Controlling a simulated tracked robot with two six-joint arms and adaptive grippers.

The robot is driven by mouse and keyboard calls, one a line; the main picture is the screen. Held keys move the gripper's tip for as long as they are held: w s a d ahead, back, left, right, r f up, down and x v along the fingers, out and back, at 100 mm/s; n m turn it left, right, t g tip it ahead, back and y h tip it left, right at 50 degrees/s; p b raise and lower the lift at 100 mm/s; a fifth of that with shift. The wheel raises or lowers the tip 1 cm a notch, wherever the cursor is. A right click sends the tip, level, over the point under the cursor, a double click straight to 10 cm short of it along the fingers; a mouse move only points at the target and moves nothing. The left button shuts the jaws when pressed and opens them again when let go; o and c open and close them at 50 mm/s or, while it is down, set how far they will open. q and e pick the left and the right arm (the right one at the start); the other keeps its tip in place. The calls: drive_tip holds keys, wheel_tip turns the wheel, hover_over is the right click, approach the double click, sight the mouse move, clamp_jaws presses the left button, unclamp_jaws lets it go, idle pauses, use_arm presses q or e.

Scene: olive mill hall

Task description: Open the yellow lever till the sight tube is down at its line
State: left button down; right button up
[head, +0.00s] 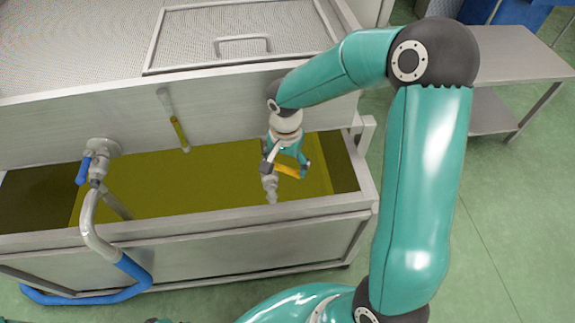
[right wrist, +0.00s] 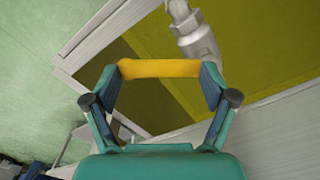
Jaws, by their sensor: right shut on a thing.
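The yellow lever (head: 288,170) sits on a grey metal valve (head: 270,185) at the front wall of the steel tank, above a trough of yellow-green oil. My right gripper (head: 286,161) is shut on the lever. In the right wrist view the lever (right wrist: 160,68) spans between the two fingers, with the valve body (right wrist: 196,40) just beyond it. The sight tube (head: 178,125) stands on the tank wall to the left. Its lower part is filled yellow and its upper part is pale; I cannot make out its line. No stream from the valve is clearly visible.
The oil trough (head: 215,222) has a raised steel rim. At its left is a valve with a blue handle (head: 83,171) and a bent pipe with a blue hose (head: 130,268). A steel table (head: 515,55) stands at the upper right. Green floor is clear at the right.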

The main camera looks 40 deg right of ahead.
drive_tip(key=shift+a+f, duration=0.25)
drive_tip(key=shift+f, duration=0.1)
